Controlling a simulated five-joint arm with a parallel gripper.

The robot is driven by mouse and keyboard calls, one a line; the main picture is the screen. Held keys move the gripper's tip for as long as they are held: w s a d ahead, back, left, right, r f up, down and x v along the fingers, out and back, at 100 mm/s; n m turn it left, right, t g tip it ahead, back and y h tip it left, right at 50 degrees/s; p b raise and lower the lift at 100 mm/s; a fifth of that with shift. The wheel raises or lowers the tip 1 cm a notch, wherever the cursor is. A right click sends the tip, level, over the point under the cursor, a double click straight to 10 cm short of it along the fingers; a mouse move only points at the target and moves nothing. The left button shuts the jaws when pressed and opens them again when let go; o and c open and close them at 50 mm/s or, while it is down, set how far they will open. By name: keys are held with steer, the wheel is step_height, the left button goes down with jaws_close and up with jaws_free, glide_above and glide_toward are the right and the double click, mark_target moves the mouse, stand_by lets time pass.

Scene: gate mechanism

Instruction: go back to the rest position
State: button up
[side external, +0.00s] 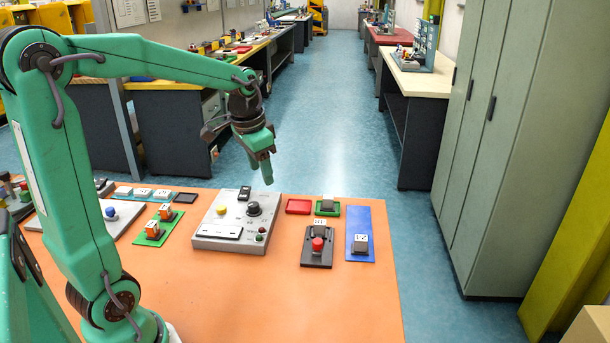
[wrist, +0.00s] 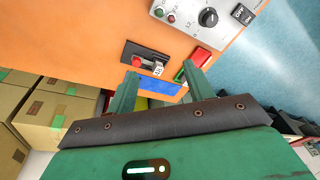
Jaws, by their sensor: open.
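My green gripper (side external: 262,172) hangs above the far edge of the orange table (side external: 290,300), pointing down and empty. In the wrist view its two fingers (wrist: 165,65) stand apart with nothing held between them. The grey control box (side external: 215,243) is below it and slightly left, with a yellow button, a black knob and a switch; it also shows in the wrist view (wrist: 185,12). My gripper touches nothing on the table.
Orange blocks (side external: 152,229) lie left. The front table is clear.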

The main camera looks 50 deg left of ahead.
steer(key=s+d+r+n+t, duration=0.1)
steer(key=s+d+t, duration=0.2)
steer(key=s+d, duration=0.9)
steer(key=shift+s+d+r+h, duration=0.2)
steer(key=shift+s+h, duration=0.2)
steer(key=shift+s, duration=0.65)
